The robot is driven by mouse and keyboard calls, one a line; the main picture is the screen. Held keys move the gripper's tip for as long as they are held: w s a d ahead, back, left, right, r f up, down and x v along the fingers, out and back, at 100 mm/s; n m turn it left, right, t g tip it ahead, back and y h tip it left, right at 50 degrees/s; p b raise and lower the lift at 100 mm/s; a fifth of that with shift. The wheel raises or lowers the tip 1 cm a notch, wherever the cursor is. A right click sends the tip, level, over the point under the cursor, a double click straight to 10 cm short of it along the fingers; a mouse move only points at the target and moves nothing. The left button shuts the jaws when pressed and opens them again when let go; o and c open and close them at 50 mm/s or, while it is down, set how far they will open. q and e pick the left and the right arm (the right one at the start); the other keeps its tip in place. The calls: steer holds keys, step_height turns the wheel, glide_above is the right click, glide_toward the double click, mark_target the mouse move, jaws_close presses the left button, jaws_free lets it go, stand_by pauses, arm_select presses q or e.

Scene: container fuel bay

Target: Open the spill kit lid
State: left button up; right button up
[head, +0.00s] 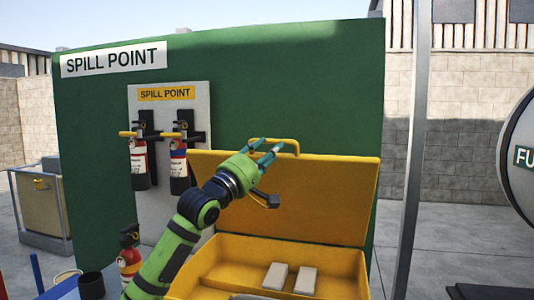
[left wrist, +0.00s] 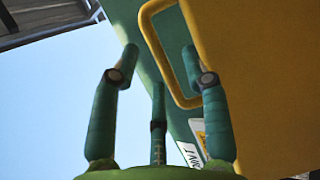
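The spill kit is a yellow box (head: 340,280) with its yellow lid (head: 330,195) standing raised at the back, tilted up. A yellow loop handle (head: 289,142) sits on the lid's top edge; the handle (left wrist: 153,32) and lid (left wrist: 265,80) also show in the left wrist view. My left gripper (head: 268,149) is at the lid's top edge beside the handle. In the left wrist view its fingers (left wrist: 158,60) are spread apart, with the handle close to the right finger. Contact cannot be told. My right gripper is not in view.
Pale blocks (head: 305,280) lie in the box. A green wall (head: 300,80) stands behind, with a panel (head: 195,100) holding two extinguishers (head: 179,165). Another extinguisher (head: 129,255) and a black cup (head: 91,286) stand at lower left. A grey post (head: 412,150) rises at right.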

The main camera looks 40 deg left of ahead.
arm_select(q)
steer(key=v, duration=1.2)
stand_by(0.6)
